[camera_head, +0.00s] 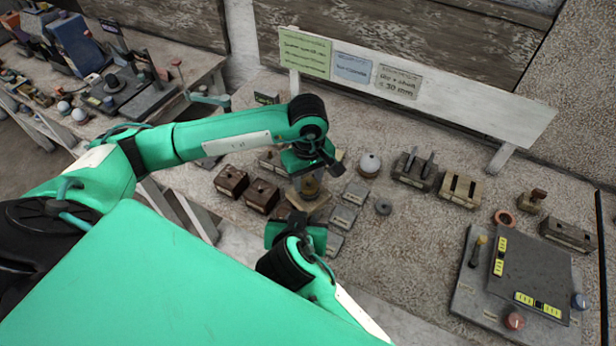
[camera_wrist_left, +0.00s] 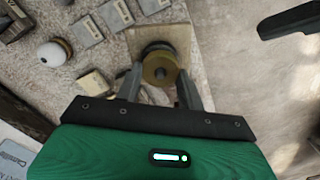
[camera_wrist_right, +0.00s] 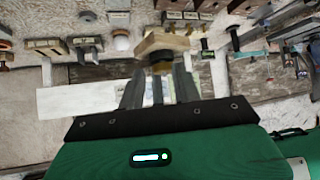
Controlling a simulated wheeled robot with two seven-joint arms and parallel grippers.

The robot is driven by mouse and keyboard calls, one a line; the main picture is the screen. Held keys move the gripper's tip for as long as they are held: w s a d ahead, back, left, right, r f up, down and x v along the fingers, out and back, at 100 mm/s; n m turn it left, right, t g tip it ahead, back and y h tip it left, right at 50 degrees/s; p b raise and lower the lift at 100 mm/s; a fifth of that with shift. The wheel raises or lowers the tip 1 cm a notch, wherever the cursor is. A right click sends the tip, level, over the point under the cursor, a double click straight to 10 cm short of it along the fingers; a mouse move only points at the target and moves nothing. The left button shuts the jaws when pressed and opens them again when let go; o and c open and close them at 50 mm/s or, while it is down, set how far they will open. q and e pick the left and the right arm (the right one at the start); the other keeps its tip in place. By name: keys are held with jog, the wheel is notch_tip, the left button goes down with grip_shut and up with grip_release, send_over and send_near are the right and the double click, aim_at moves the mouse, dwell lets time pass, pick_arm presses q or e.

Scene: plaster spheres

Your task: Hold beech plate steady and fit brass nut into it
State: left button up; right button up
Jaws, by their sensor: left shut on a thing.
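The pale beech plate (camera_head: 322,205) lies at the near side of the bench in the head view. It also shows in the left wrist view (camera_wrist_left: 182,40) and the right wrist view (camera_wrist_right: 176,42). My left gripper (camera_head: 312,172) is directly above it, shut on the brass nut (camera_wrist_left: 160,70). The nut is over the plate's middle with a dark round part between them; I cannot tell whether it is seated. My right gripper (camera_head: 303,232) is open at the plate's near side, with a gap between its finger and the plate in the left wrist view (camera_wrist_left: 290,20).
A white dome (camera_head: 370,163), dark blocks (camera_head: 261,196) and grey tiles (camera_head: 343,217) crowd around the plate. A grey control board (camera_head: 515,280) lies at right. A white sign rail (camera_head: 440,105) stands behind. Bare bench lies right of the grey ring (camera_head: 383,206).

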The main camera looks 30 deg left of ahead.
aim_at(307, 205)
jog(key=x, duration=0.9)
jog(key=shift+f, duration=0.1)
jog(key=shift+w, duration=0.1)
grip_shut()
jog(key=shift+c, duration=1.3)
grip_release()
